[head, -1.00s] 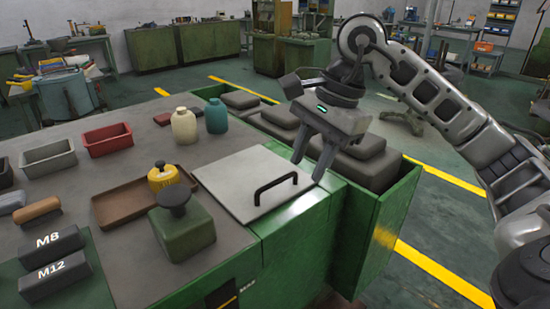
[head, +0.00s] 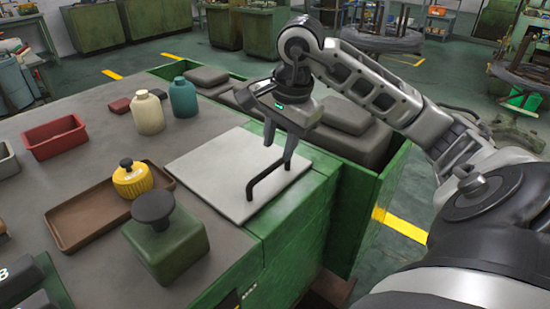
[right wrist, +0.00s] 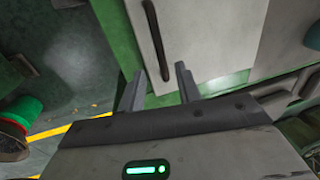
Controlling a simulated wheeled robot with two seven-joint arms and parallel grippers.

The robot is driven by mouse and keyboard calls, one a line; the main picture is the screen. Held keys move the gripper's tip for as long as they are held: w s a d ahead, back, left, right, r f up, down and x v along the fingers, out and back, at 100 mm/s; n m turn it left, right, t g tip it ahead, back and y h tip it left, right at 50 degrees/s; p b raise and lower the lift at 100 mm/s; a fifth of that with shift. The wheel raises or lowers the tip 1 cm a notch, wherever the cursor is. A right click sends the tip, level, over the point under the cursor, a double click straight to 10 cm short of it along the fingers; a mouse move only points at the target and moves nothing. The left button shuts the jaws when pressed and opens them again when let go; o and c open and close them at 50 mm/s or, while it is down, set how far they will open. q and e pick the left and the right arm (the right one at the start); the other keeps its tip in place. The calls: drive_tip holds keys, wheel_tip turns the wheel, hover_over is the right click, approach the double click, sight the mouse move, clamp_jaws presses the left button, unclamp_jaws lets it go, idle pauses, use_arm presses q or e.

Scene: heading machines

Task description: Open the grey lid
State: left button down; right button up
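The grey lid (head: 215,168) lies flat and closed on the front right part of the green machine's top. Its black bar handle (head: 264,179) stands up near the lid's right front side. In the right wrist view the handle (right wrist: 158,42) runs down the pale lid (right wrist: 198,40), its near end close to the space between the fingertips. My right gripper (head: 279,149) is open above the handle's far end, fingers pointing down; it also shows in the right wrist view (right wrist: 160,74). I cannot tell whether it touches the handle. My left gripper is not in view.
Left of the lid stand a green block with a dark knob (head: 165,240), a brown tray (head: 85,222) with a yellow container (head: 132,180), a cream bottle (head: 148,115) and a teal bottle (head: 183,98). A green bin (head: 345,215) with grey blocks adjoins the machine.

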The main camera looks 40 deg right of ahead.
sight(274, 165)
drive_tip(key=f, duration=0.2)
drive_tip(key=w+f, duration=0.1)
drive_tip(key=f, duration=0.1)
drive_tip(key=shift+f, duration=0.35)
clamp_jaws()
